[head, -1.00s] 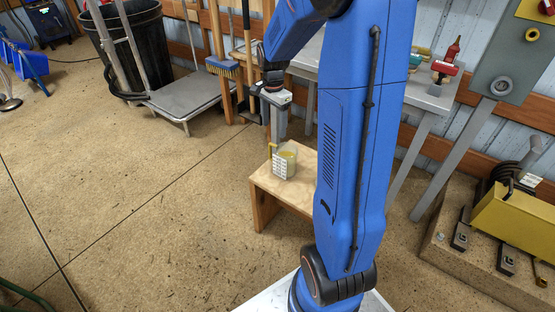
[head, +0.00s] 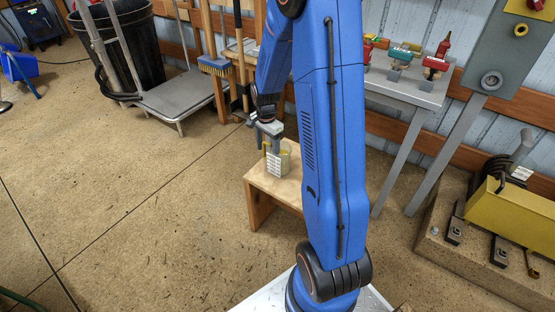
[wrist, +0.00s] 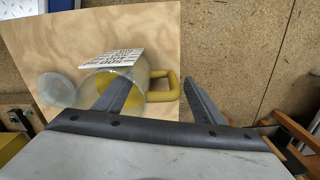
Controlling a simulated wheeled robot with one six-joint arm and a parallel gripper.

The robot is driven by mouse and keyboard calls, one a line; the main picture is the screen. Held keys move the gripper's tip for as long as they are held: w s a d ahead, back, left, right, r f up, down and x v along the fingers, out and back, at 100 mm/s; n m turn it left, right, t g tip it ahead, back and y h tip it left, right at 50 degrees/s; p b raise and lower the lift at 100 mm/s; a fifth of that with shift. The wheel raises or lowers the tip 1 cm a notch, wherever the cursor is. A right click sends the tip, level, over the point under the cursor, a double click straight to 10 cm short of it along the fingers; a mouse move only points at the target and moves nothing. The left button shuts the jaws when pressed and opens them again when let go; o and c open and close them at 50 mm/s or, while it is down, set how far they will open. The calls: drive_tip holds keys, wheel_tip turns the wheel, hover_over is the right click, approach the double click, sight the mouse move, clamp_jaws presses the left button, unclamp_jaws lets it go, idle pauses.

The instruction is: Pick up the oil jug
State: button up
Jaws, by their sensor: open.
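The oil jug (head: 279,164) stands upright on a small wooden stool (head: 259,184). It is a clear jug with a yellow handle and a white printed label; it also shows in the wrist view (wrist: 133,80), its open mouth towards the camera. My gripper (head: 271,146) is right over the jug, pointing down and partly covering it. In the wrist view my gripper (wrist: 156,76) is open. The left finger overlaps the jug's mouth and the right finger is beyond the yellow handle (wrist: 163,88), so the handle lies between them. I cannot tell whether either finger touches it.
A clear round piece (wrist: 57,88) lies beside the jug's body in the wrist view. A grey metal table (head: 405,90) with coloured tools stands behind on the right. A flat cart (head: 185,95), a black bin (head: 125,40) and brooms stand at the back left. Floor on the left is clear.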

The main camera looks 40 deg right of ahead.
sight(267, 158)
drive_tip(key=shift+f, duration=1.85)
drive_tip(key=shift+w, duration=0.1)
clamp_jaws()
drive_tip(key=shift+r, duration=0.2)
drive_tip(key=shift+r, duration=4.75)
